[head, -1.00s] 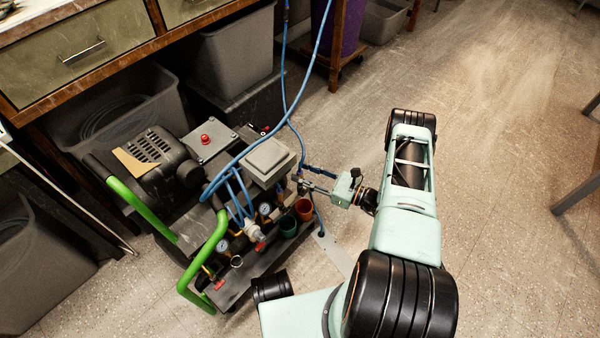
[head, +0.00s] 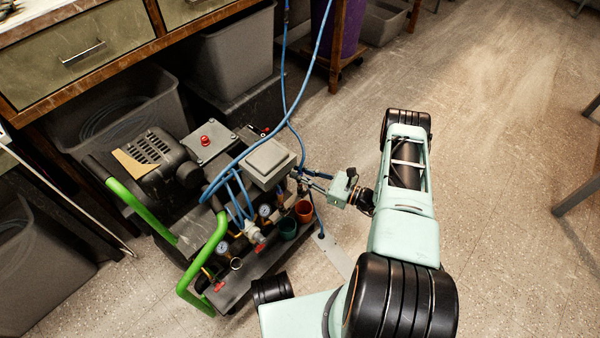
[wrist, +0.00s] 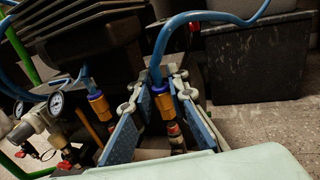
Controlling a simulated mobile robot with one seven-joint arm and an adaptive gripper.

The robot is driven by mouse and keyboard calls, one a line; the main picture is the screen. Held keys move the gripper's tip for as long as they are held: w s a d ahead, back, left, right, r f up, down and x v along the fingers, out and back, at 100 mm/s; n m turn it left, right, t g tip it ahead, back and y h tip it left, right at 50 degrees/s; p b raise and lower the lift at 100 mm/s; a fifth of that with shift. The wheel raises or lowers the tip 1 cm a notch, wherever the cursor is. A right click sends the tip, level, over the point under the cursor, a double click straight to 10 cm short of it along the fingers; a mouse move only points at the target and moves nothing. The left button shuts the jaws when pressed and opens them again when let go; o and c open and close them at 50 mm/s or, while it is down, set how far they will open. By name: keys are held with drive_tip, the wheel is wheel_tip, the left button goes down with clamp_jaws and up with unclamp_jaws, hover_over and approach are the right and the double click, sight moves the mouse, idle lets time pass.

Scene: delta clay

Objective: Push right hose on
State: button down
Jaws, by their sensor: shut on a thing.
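The right hose (wrist: 158,50) is blue and ends in a gold-yellow coupling (wrist: 164,101). My gripper (wrist: 160,112) is shut on this coupling, which sits between its blue-padded fingers. A dark fitting with a red band (wrist: 175,130) shows just below the coupling; I cannot tell whether the two are fully joined. In the wrist view, a second hose with a gold-yellow coupling (wrist: 97,104) stands to the left, outside the fingers. In the head view my gripper (head: 308,181) is at the right side of the compressor (head: 265,165), where the coupling is too small to make out.
Pressure gauges (wrist: 56,103) and valves are left of the fingers. The compressor's green handle (head: 205,262) is at its front left. Blue hose (head: 302,85) hangs down from above. Grey bins (head: 235,55) stand under the bench behind. Floor to the right is clear.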

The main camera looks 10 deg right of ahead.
drive_tip(key=shift+f, duration=0.1)
drive_tip(key=shift+f, duration=1.4)
drive_tip(key=c, duration=1.8)
unclamp_jaws()
drive_tip(key=shift+c, duration=0.2)
drive_tip(key=v, duration=1.2)
